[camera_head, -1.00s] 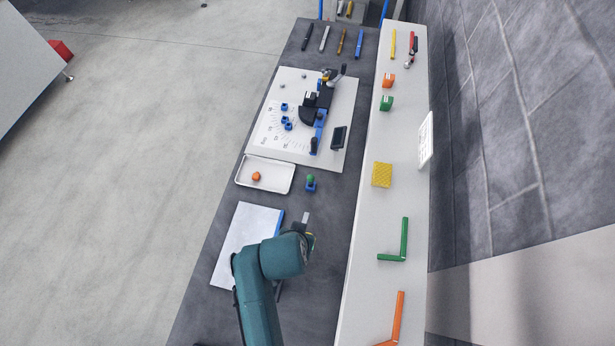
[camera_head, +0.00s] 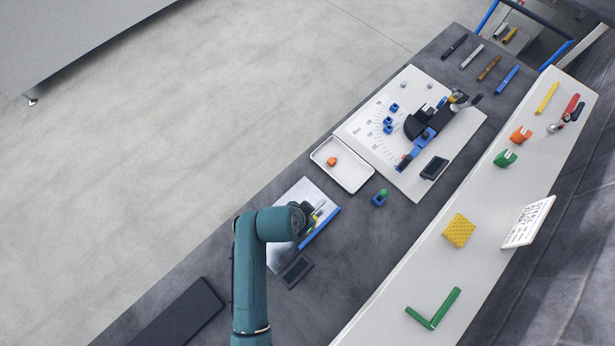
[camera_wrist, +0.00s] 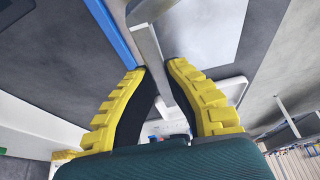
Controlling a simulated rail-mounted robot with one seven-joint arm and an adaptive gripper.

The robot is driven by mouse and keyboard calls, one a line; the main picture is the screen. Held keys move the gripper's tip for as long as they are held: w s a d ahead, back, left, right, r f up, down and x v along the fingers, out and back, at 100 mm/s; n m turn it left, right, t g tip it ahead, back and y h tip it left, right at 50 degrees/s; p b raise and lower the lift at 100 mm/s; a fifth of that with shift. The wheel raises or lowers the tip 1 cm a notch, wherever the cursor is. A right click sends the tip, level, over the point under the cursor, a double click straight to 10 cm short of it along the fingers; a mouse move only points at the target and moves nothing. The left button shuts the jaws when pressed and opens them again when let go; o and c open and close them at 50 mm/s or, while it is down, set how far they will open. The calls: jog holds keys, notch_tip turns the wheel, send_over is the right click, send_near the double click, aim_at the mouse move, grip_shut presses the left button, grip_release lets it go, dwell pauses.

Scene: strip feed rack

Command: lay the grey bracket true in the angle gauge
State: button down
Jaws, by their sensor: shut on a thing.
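My gripper (camera_wrist: 157,76) has yellow ribbed fingers and is shut on the grey bracket (camera_wrist: 150,48), a flat metal strip whose bend shows near the top of the wrist view. In the head view my gripper (camera_head: 315,217) is over the pale plate with a blue fence, which looks like the angle gauge (camera_head: 308,190). The blue fence also shows in the wrist view (camera_wrist: 112,32), left of the bracket. My wrist hides much of the plate and most of the bracket in the head view. I cannot tell whether the bracket touches the plate or fence.
A small dark display (camera_head: 297,271) stands near the plate. Beyond are a white tray (camera_head: 355,182) with an orange item, a small blue holder (camera_head: 380,198) and a white board (camera_head: 440,170) with a printed scale and lever. A raised shelf (camera_head: 400,275) runs along the right.

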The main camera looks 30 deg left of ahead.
jog(key=shift+w+f+b, duration=0.1)
jog(key=shift+f+b, duration=0.35)
jog(key=shift+f, duration=0.55)
jog(key=shift+f+b, duration=0.95)
jog(key=shift+f, duration=0.7)
jog(key=c, duration=1.2)
grip_release()
jog(key=shift+o, duration=0.2)
jog(key=v, duration=1.2)
jog(key=shift+r, duration=0.1)
